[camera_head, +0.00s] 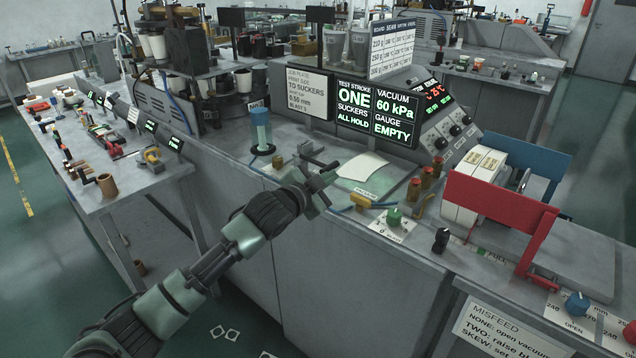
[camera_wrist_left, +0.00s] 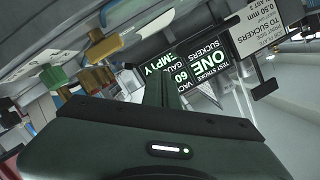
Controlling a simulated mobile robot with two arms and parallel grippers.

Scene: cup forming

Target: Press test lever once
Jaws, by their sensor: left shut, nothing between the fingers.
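My left gripper (camera_head: 328,178) is over the front of the grey machine bench, shut and empty. Its closed fingers (camera_wrist_left: 170,88) point ahead in the left wrist view. A dark bar with a rod (camera_head: 312,161), which looks like the test lever, stands just behind the fingertips; I cannot tell whether they touch. A dark bar also shows in the left wrist view (camera_wrist_left: 263,88), right of the fingers. The display (camera_head: 375,107) reads test stroke ONE, suckers ALL HOLD, vacuum 60 kPa, gauge EMPTY. My right gripper is not in view.
A pale sheet (camera_head: 362,167) lies right of the gripper, near a yellow-handled valve (camera_head: 361,201) and a green knob (camera_head: 394,215). A blue cylinder (camera_head: 261,128) stands left of the lever. A red-and-blue-sided magazine (camera_head: 500,205) stands at right.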

